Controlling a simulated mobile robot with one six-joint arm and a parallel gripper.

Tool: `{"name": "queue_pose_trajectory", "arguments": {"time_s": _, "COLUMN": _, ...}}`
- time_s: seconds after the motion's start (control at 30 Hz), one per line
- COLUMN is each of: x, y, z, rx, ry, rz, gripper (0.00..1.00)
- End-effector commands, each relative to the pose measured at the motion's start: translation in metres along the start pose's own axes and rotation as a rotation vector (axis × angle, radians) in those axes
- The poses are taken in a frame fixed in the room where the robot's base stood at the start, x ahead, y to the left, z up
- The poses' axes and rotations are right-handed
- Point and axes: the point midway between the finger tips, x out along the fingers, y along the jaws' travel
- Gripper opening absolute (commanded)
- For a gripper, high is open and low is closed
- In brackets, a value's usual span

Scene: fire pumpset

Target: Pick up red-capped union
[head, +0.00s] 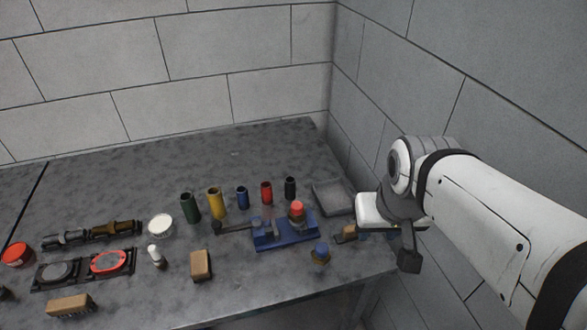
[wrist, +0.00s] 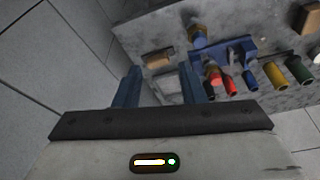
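The red-capped union (head: 297,210) sits on the right part of a blue fixture (head: 285,235), near the right end of the grey table in the head view. In the wrist view its red cap (wrist: 212,76) shows right of my fingers, close to a red cylinder. My gripper (wrist: 160,78) is open, its two blue fingers apart with nothing held between them. In the head view my arm comes in from the right, and its end is right of the fixture. The fingers are mostly hidden there.
A grey tray (head: 333,198) lies behind the fixture, near the right wall. Several coloured cylinders stand in a row, including a red one (head: 266,193). A blue-capped piece (head: 320,254) stands in front. The back of the table is clear.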

Motion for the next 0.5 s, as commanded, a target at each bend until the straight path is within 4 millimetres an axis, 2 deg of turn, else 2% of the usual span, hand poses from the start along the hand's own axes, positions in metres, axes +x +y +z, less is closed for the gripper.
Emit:
{"name": "queue_pose_trajectory", "arguments": {"time_s": 0.03, "x": 0.0, "y": 0.0, "z": 0.0, "rx": 0.0, "ry": -0.001, "rz": 0.0, "gripper": 0.4}}
{"name": "queue_pose_trajectory", "arguments": {"time_s": 0.13, "x": 0.001, "y": -0.002, "z": -0.005, "rx": 0.01, "ry": -0.007, "rz": -0.002, "gripper": 0.49}}
{"name": "queue_pose_trajectory", "arguments": {"time_s": 0.23, "x": 0.005, "y": -0.005, "z": -0.02, "rx": 0.047, "ry": -0.029, "rz": -0.006, "gripper": 0.57}}
{"name": "queue_pose_trajectory", "arguments": {"time_s": 0.33, "x": 0.014, "y": -0.017, "z": -0.045, "rx": 0.107, "ry": -0.066, "rz": -0.011, "gripper": 0.65}}
{"name": "queue_pose_trajectory", "arguments": {"time_s": 0.5, "x": 0.044, "y": -0.052, "z": -0.095, "rx": 0.235, "ry": -0.141, "rz": -0.005, "gripper": 0.65}}
